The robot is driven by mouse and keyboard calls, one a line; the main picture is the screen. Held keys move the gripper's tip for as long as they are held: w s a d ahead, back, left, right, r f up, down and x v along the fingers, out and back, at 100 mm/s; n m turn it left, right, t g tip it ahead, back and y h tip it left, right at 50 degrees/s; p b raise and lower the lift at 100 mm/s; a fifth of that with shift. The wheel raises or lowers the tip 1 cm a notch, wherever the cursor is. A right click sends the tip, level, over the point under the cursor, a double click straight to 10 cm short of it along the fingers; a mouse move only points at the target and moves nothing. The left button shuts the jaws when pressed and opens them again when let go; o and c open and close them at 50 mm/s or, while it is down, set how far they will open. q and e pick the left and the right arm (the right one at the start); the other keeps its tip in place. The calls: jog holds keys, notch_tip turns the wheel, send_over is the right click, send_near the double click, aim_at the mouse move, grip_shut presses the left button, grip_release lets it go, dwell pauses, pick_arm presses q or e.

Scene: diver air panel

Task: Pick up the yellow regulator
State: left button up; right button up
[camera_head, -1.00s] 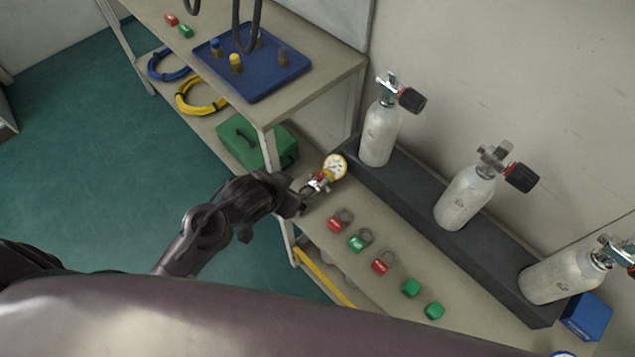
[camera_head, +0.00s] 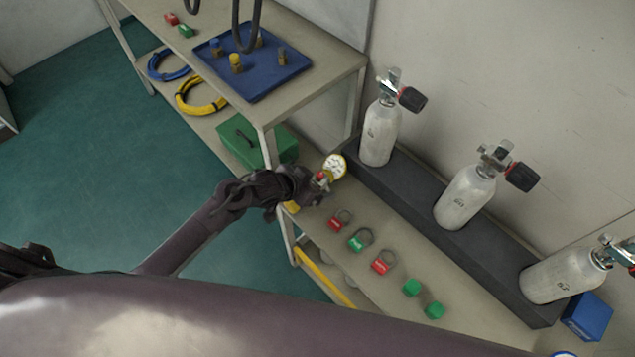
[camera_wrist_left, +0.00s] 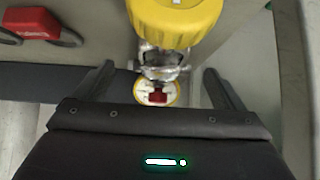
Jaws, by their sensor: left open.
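The yellow regulator stands on the bench near the left end of the dark cylinder rack. Its yellow-rimmed white gauge (camera_head: 335,166) and red part show in the head view, with its lower part hidden by my gripper. In the left wrist view its yellow cap (camera_wrist_left: 174,20) is at the top centre, with metal fittings and a red knob below it. My left gripper (camera_head: 318,186) is right at the regulator. In the wrist view its fingers (camera_wrist_left: 158,88) are open, one on each side of the metal body, with gaps visible. My right gripper is not in view.
Several red and green tags (camera_head: 359,240) lie on the bench to the right of the gripper. Grey cylinders (camera_head: 464,198) stand in the dark rack (camera_head: 425,207) behind. A shelf post and green box (camera_head: 240,141) are close on the left.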

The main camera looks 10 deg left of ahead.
pick_arm(q)
jog(key=shift+x, duration=0.8)
jog(key=shift+s, duration=0.1)
jog(key=shift+c, duration=0.4)
jog(key=c, duration=1.4)
jog(key=shift+r, duration=0.1)
jog(key=shift+c, duration=0.2)
